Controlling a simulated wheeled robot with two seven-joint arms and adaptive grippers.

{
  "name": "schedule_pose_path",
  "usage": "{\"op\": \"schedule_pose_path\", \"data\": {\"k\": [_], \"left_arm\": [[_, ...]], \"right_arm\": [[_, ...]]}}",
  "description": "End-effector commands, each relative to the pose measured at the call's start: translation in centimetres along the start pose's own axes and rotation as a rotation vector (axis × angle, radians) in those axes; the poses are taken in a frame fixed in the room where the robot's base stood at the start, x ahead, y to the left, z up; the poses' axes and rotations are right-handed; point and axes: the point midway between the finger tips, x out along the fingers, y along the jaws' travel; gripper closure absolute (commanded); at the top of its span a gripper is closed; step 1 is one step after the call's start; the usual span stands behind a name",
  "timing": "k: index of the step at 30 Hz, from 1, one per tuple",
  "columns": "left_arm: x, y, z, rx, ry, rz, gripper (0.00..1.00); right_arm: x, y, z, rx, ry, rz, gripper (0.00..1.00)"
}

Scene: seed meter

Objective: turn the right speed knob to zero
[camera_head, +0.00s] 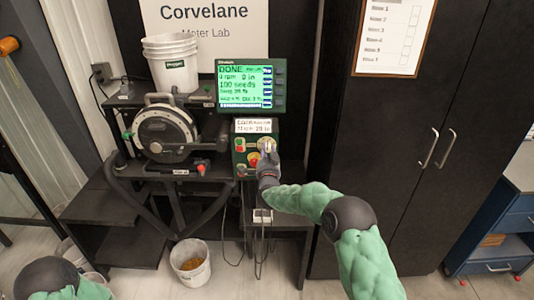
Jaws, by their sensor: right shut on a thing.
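The control box (240,147) is a small green panel with a red button, a yellow part and a knob, below the green display. My right gripper (267,159) is at the right side of this panel, shut on the speed knob (267,146), which it partly hides. The knob's pointer setting is too small to read. The display (246,86) reads "DONE" on top, with "0 rpm" and "100 seeds" lines under it. Only part of my left arm shows at the lower left; its gripper is out of view.
The seed meter (164,132), a round metal disc housing, stands left of the panel on a black stand. White buckets (172,62) sit above it. A bucket with seeds (190,264) stands on the floor. Cables hang below the panel. A black cabinet (400,140) is at the right.

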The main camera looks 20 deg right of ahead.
Motion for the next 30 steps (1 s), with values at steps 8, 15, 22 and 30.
{"op": "schedule_pose_path", "data": {"k": [8,15,22,30], "left_arm": [[-0.4,0.1,0.0,0.0,0.0,0.0,0.45],[-1.1,0.4,0.0,0.0,0.0,0.0,0.45],[-2.0,0.7,0.1,0.0,0.0,0.0,0.45],[-3.4,1.2,0.1,0.0,0.0,0.0,0.45]], "right_arm": [[0.0,0.2,-0.2,-0.261,-0.02,0.001,1.0],[0.0,0.1,-0.3,-0.489,-0.038,-0.003,1.0],[0.1,-0.1,-0.4,-0.706,-0.053,-0.008,1.0],[0.1,-0.3,-0.5,-0.962,-0.073,-0.014,1.0]]}}
